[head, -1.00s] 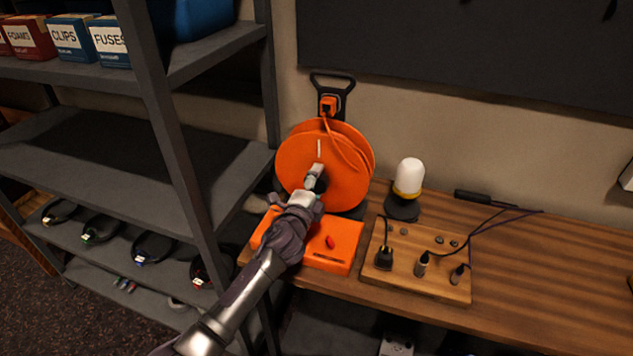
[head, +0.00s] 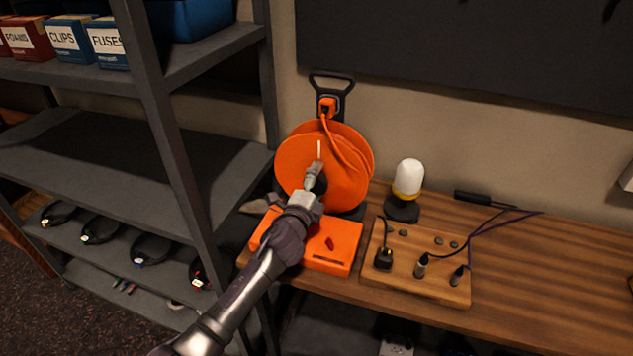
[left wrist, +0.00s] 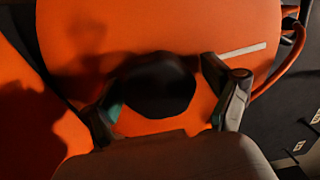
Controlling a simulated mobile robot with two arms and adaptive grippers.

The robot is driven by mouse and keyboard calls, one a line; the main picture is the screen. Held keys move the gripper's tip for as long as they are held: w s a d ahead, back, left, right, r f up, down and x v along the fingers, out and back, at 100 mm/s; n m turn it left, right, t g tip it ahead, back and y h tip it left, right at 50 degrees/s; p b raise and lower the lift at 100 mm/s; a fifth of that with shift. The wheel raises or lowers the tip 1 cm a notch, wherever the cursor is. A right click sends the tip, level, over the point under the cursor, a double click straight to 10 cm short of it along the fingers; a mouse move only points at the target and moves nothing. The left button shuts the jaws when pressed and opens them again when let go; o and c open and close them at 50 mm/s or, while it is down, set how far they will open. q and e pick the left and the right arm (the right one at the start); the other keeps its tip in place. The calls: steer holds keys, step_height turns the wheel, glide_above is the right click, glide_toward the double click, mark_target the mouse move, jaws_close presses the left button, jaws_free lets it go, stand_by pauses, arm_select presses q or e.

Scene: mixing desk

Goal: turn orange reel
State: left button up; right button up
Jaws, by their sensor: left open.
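The orange reel (head: 345,172) stands upright at the left end of the desk, with a white line mark near the top of its face. Its orange cable runs up to a plug at the black handle frame (head: 332,84). My left gripper (head: 315,172) is in front of the reel's face near its middle. In the left wrist view the open fingers (left wrist: 168,105) stand on either side of the reel's dark round hub (left wrist: 156,85). Whether they touch it cannot be told. The white mark shows there at upper right. My right gripper is in neither view.
A wooden board (head: 418,278) with several connectors and a white-topped lamp (head: 408,178) stand to the right. A grey shelf rack (head: 180,150) is close on the left. The desk's right side is mostly clear.

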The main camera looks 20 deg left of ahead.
arm_select(q)
steer(key=s, duration=1.2)
steer(key=shift+a, duration=0.25)
steer(key=shift+f, duration=0.1)
